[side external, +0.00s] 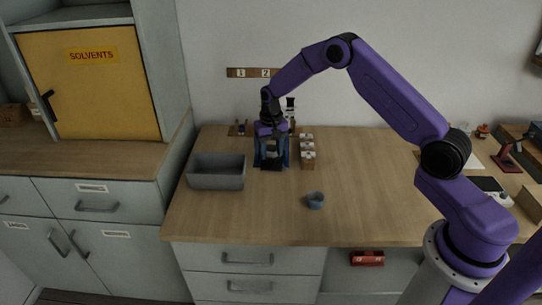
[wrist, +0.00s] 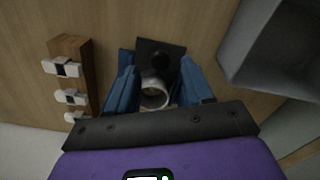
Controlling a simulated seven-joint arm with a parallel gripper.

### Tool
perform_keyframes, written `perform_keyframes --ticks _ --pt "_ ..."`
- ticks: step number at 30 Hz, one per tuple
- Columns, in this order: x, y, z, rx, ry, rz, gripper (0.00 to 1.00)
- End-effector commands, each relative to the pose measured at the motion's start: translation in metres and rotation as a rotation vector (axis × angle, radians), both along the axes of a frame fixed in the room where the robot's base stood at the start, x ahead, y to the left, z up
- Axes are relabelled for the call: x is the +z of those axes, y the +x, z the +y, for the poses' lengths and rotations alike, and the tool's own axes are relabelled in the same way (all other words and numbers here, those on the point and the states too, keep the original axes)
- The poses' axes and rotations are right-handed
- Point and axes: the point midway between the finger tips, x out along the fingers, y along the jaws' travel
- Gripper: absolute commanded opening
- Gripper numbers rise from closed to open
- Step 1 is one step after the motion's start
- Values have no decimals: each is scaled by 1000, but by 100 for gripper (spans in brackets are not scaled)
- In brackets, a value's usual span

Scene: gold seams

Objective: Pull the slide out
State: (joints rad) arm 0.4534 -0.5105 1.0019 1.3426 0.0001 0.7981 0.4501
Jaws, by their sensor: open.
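My gripper (side external: 271,164) points down at the worktop, between the grey bin and the wooden rack. Its blue fingers are apart, and they also show in the wrist view (wrist: 157,72). Between them, in the wrist view, are a dark plate (wrist: 160,48) with a round dark spot and a pale ring-shaped part (wrist: 154,92). A black piece (side external: 271,167) shows low between the fingers in the side view. I cannot tell whether the fingers touch any of this. I cannot make out a slide for certain; my gripper covers part of the area.
A wooden rack with white blocks (side external: 307,152) stands close right of my gripper, and a grey bin (side external: 216,172) left. A microscope-like black and white device (side external: 290,108) stands behind. A small blue-grey cup (side external: 315,200) sits in front. The worktop right of the cup is clear.

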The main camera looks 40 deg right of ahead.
Motion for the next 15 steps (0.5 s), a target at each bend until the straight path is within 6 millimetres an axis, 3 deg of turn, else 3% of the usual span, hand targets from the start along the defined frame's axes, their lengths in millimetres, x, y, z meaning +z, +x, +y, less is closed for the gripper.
perform_keyframes --ticks 6,15 --pt "-21 0 0 1 0 0 51" --pt "-25 0 0 1 1 -1 51"
